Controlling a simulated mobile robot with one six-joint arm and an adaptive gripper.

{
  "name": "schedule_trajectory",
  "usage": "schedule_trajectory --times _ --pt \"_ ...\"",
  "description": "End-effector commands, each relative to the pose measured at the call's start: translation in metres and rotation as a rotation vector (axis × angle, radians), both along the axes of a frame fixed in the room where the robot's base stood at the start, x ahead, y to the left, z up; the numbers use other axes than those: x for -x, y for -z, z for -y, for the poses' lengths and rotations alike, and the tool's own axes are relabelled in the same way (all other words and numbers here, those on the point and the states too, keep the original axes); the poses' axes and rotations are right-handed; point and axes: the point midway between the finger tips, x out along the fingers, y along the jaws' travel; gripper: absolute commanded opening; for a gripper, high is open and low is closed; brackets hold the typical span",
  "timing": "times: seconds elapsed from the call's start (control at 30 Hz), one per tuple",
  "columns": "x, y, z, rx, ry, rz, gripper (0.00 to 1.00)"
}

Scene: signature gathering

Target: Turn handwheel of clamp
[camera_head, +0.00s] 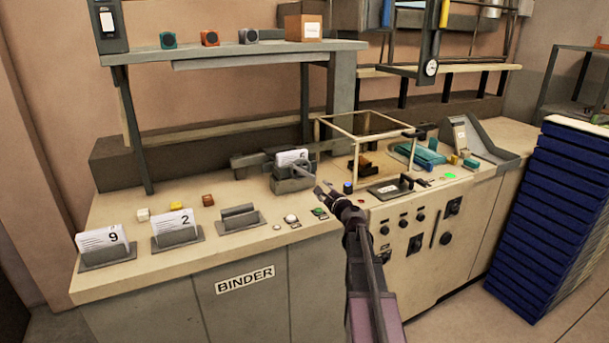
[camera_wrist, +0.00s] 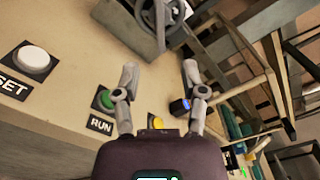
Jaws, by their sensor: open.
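The clamp (camera_head: 290,184) is a grey block on the bench, with a white numbered card standing in it. Its handwheel (camera_head: 303,168) is on the side facing me. In the wrist view the dark, spoked handwheel (camera_wrist: 146,12) is at the top edge, partly cut off. My gripper (camera_head: 327,190) is just in front of and below the clamp. In the wrist view my gripper (camera_wrist: 160,72) has its two fingers spread, with nothing between them. The fingertips point toward the handwheel and are apart from it.
A white RESET button (camera_wrist: 33,58) and green RUN button (camera_wrist: 105,98) lie left of my fingers. A blue-topped knob (camera_wrist: 180,105) is close to the right finger. A square open frame (camera_head: 362,125) stands right of the clamp. A shelf (camera_head: 230,53) hangs above.

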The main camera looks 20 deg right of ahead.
Motion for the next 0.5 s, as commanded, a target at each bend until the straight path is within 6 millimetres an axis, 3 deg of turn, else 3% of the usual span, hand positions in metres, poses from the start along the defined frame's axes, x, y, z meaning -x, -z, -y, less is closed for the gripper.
schedule_trajectory --times 0.27,0.5 --pt "-0.024 0.000 0.001 0.001 -0.001 -0.001 0.54" --pt "-0.059 0.000 -0.001 0.001 -0.001 -0.001 0.54"
